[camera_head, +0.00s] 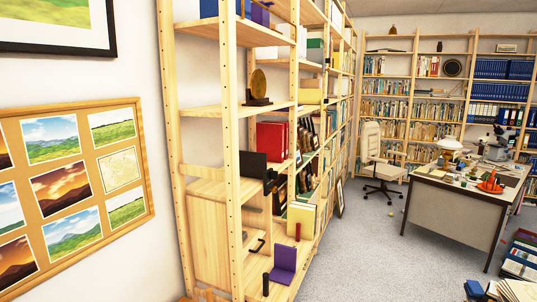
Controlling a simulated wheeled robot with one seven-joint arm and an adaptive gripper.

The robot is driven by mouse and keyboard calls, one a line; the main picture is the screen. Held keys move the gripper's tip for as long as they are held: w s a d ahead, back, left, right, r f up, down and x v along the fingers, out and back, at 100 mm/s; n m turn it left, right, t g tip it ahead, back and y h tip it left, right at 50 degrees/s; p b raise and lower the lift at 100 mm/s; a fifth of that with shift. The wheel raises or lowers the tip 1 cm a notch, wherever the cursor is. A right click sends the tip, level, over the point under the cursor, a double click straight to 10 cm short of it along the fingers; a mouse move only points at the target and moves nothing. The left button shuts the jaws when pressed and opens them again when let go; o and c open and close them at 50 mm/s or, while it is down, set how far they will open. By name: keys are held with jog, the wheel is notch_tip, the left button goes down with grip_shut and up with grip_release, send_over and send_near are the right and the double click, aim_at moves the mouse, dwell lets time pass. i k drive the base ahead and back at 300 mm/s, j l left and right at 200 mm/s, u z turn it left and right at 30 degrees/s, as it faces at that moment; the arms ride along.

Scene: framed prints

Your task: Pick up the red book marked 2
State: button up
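A group of red book or binder spines (271,142) stands upright on a middle shelf of the near wooden shelving unit, left of the picture's centre. I cannot make out any number on them, so I cannot tell whether one is marked 2. A thin red object (298,231) shows on a lower shelf in front of pale yellow books or folders (301,213). I cannot tell what it is. My gripper is not in view.
The near wooden shelving (231,130) runs back along the wall. Purple (285,258) and black (253,165) objects stand on its shelves. A framed picture board (150,205) hangs left.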

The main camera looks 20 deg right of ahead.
aim_at(270, 136)
jog(key=i+l, duration=0.1)
jog(key=l, duration=0.75)
jog(key=l+u, duration=0.15)
jog(key=l, duration=0.75)
jog(key=i, duration=0.05)
